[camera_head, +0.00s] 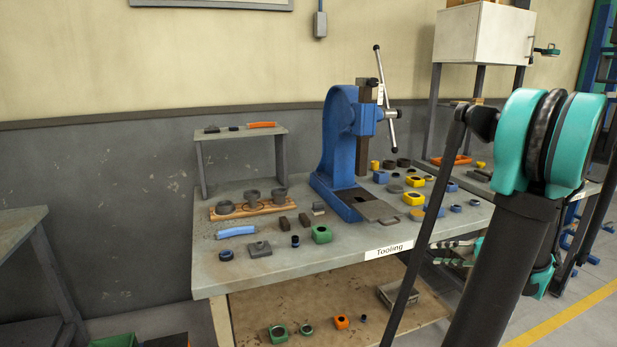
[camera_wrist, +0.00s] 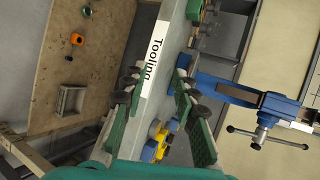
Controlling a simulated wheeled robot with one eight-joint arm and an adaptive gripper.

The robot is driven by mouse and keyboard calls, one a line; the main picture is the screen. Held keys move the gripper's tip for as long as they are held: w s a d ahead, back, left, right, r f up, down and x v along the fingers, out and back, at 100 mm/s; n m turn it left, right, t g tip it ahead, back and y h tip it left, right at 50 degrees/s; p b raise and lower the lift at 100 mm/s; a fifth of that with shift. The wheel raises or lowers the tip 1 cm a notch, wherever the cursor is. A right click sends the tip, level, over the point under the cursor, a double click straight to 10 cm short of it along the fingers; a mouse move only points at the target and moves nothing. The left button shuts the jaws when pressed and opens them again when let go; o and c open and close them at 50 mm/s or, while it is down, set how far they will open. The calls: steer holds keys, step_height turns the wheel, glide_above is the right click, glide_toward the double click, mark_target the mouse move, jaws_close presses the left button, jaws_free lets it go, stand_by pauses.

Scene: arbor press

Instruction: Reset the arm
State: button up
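My gripper (camera_wrist: 157,75) has its two green fingers spread apart in the wrist view, with nothing held between them. The table edge and its label show behind the gap. In the head view my gripper (camera_head: 450,256) is low in front of the table's right front edge, partly hidden behind my dark arm link. My arm, with a teal joint, fills the right side. The blue arbor press (camera_head: 340,140) stands upright on the table, clear of my gripper; its lever (camera_head: 384,95) is tilted near vertical. The press also shows at the right of the wrist view (camera_wrist: 240,92).
The tooling table (camera_head: 225,278) carries a wooden holder (camera_head: 262,209) with grey cups, a blue-handled tool (camera_head: 236,232), and several green, yellow and blue blocks. A lower shelf (camera_head: 300,300) holds loose parts. A white cabinet (camera_head: 480,34) stands behind right. Floor is open at front right.

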steer(key=s+a+f+n+g+h, duration=0.2)
steer(key=s+a+f+g, duration=0.1)
steer(key=a, duration=0.5)
steer(key=s+a+f+n+g+h, duration=0.2)
steer(key=a+f, duration=0.2)
steer(key=a, duration=0.4)
steer(key=s+a+f+n+h, duration=0.3)
steer(key=s+f+n+h, duration=0.1)
steer(key=s, duration=0.5)
steer(key=shift+s+a+f+n+h, duration=0.2)
steer(key=shift+s+a+n+h, duration=0.15)
steer(key=shift+n+h, duration=0.5)
